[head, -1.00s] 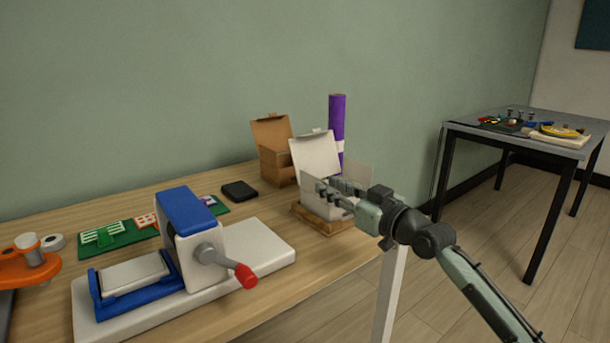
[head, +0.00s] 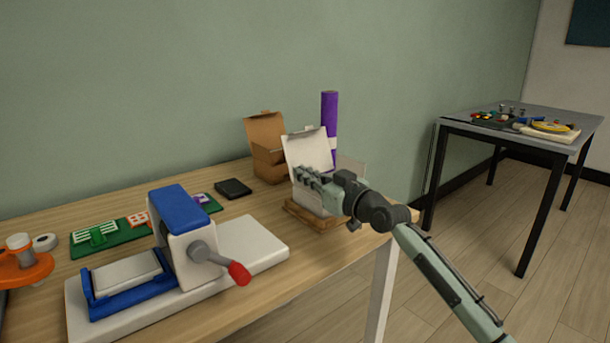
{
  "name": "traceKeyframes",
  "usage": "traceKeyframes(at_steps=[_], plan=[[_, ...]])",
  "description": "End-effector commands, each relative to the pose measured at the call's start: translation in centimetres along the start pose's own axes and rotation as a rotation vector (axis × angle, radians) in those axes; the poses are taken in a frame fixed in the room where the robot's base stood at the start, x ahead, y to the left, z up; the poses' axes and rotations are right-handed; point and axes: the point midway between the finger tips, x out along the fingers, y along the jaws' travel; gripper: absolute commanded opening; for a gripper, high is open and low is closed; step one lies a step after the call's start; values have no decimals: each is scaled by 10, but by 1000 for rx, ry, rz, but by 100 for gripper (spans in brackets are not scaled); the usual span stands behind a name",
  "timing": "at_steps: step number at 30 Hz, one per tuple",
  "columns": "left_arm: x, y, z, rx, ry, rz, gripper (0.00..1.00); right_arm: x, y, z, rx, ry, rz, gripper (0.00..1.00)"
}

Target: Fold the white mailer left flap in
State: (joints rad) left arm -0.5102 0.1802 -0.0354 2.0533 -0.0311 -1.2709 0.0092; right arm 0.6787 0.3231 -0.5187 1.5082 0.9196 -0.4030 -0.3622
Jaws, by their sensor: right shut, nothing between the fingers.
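The white mailer (head: 307,151) stands on a small wooden board near the right end of the workbench. Its lid is raised at the back. My left gripper is out of view.
A brown open box (head: 267,140) and a purple roll (head: 329,120) stand behind the mailer. A blue and white press (head: 180,225) with a red-tipped lever takes up the bench front. A black slab (head: 233,188) lies left of the boxes. A grey table (head: 455,125) stands apart at right.

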Motion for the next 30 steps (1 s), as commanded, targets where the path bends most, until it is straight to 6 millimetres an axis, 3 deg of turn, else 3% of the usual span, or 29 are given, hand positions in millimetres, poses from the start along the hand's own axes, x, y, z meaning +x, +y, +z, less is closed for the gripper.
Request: traceKeyframes(at_steps=[14, 30], plan=[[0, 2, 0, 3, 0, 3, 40, 0, 2, 0, 36, 0, 0, 0], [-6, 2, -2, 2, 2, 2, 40, 0, 18, 4, 395, 1, 1, 0]])
